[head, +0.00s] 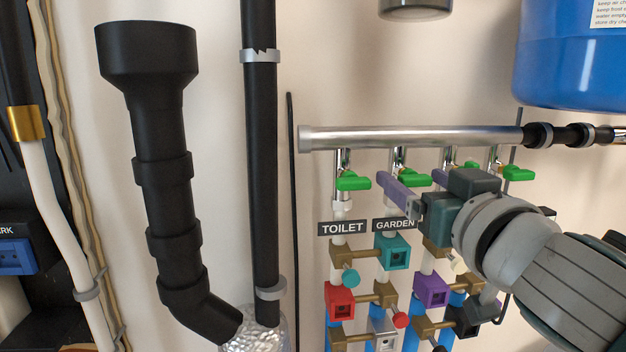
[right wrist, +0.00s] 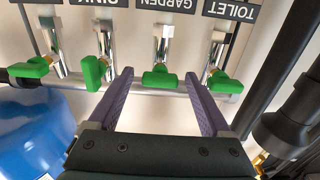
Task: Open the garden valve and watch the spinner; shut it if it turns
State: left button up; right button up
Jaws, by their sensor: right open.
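The garden valve's green handle (right wrist: 160,80) lies crosswise to its upright pipe, under the GARDEN label in the upside-down right wrist view. In the head view this handle (head: 418,180) shows just right of a purple finger. My right gripper (right wrist: 160,88) is open, with one purple finger on each side of the handle and nothing gripped. In the head view my right gripper (head: 400,192) comes in from the right. A teal block (head: 393,252) with a dark square window hangs below the GARDEN label (head: 394,225); whether anything in it turns cannot be told. My left gripper is not in view.
The TOILET valve's green handle (head: 353,180) is close on the left; more green handles stand right along the silver manifold pipe (head: 410,136). Red (head: 340,301) and purple (head: 431,291) blocks sit below. A blue tank (head: 570,60) is upper right, a black drain pipe (head: 160,150) left.

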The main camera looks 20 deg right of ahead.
jog(key=shift+w+d, duration=0.1)
jog(key=shift+w, duration=0.3)
jog(key=shift+c, duration=0.2)
grip_shut()
